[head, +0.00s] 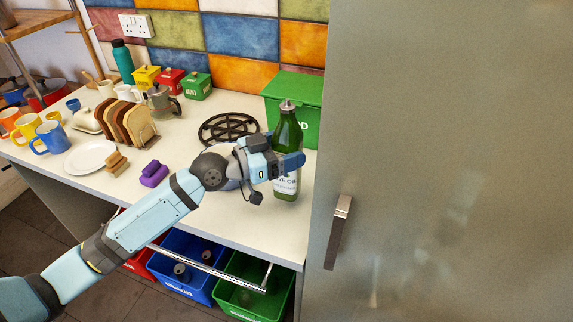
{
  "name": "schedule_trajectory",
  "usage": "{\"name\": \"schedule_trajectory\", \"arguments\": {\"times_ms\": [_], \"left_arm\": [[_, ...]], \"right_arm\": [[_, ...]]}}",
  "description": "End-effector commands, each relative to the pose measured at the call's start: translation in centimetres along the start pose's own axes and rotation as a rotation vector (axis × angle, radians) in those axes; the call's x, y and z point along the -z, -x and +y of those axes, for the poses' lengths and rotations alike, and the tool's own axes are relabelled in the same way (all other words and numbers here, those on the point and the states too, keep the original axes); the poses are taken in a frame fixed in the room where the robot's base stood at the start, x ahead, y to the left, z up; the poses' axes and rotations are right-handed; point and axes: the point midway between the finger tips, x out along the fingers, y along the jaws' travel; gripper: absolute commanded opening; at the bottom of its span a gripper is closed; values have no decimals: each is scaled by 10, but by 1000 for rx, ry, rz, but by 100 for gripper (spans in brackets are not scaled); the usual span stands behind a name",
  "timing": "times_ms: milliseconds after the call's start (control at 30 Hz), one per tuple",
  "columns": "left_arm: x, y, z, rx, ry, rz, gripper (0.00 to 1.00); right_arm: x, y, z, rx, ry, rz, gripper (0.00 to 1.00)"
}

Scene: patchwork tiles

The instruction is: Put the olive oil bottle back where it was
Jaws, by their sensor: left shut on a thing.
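The olive oil bottle (286,133) is green glass with a metal cap and a pale label, upright at the right end of the white counter, in front of a green bread bin (293,96). My left gripper (289,165) reaches in from the left and is shut around the bottle's middle. Its fingers hide part of the bottle and label. I cannot tell whether the bottle's base touches the counter. My right gripper is not in view.
A black trivet (229,128) lies left of the bottle. A purple object (154,174), toast rack (128,124) and white plate (91,157) stand further left. A tall grey door (440,160) closes off the right side. Blue (187,267) and green (256,288) bins sit below the counter.

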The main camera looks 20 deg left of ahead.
Motion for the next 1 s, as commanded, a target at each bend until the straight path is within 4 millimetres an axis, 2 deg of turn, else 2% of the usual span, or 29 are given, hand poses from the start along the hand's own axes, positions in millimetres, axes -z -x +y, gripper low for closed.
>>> {"name": "schedule_trajectory", "arguments": {"times_ms": [200,300,733,767,800,867,1000], "left_arm": [[-30,0,0,0,2,-1,26],[-39,0,0,0,1,1,26],[-46,0,0,0,-1,2,26],[-47,0,0,0,0,-1,75],[-46,0,0,0,0,-1,84],[-45,0,0,0,0,-1,98],[-45,0,0,0,0,-1,98]], "right_arm": [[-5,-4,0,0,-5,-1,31],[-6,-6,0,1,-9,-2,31],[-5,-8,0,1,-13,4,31],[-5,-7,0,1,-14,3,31],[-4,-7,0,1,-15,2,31],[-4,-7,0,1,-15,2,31],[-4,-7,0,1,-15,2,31]]}}
